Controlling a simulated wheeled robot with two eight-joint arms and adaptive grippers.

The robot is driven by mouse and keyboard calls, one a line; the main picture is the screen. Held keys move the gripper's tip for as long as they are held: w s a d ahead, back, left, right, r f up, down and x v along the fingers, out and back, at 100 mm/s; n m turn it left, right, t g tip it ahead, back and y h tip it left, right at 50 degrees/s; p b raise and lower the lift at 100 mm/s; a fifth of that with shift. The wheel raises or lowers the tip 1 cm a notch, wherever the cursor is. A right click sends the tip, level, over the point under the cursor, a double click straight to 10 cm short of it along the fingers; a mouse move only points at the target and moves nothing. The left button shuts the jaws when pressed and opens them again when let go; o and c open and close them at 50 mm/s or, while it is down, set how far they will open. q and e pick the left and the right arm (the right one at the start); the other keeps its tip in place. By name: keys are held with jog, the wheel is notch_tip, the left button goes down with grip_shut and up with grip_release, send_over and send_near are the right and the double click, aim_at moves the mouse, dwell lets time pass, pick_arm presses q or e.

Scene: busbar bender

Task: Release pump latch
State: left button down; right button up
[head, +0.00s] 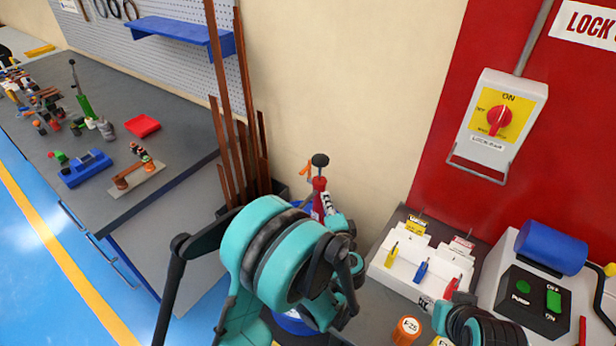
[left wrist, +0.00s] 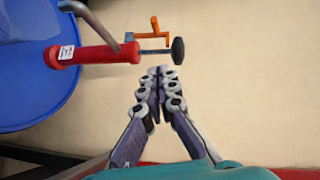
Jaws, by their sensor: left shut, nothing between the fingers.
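The pump is a red cylinder (head: 319,197) with a black knob on a thin rod at its top, standing just beyond my left wrist. It lies sideways in the left wrist view (left wrist: 105,53), with a white label and the black knob (left wrist: 178,50) at its right end. The orange latch (left wrist: 130,46) sits at the rod end of the cylinder and also shows in the head view (head: 304,170). My left gripper (left wrist: 160,74) is shut and empty, its tips just below the rod and knob, seemingly apart from them. My right arm shows only partly at the lower right; its fingers cannot be made out.
A large blue round body (left wrist: 25,85) is beside the pump. Copper bars (head: 222,130) lean on the wall behind. A grey workbench (head: 185,125) with tools is left.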

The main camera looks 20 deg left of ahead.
pick_arm(q)
jog(key=b, duration=0.2)
send_near(307, 170)
jog(key=w+d, duration=0.2)
jog(key=w, duration=0.2)
jog(key=shift+w+a+f+b, duration=0.15)
jog(key=shift+w+a+b, duration=0.1)
jog(key=shift+a, duration=0.45)
jog(key=shift+w+a+f+b, duration=0.15)
jog(key=shift+w+a+b, duration=0.15)
jog(key=shift+a, duration=0.4)
jog(key=shift+w+a+f+b, duration=0.15)
jog(key=shift+w+a+b, duration=0.1)
jog(key=shift+a, duration=0.45)
jog(key=shift+r, duration=0.1)
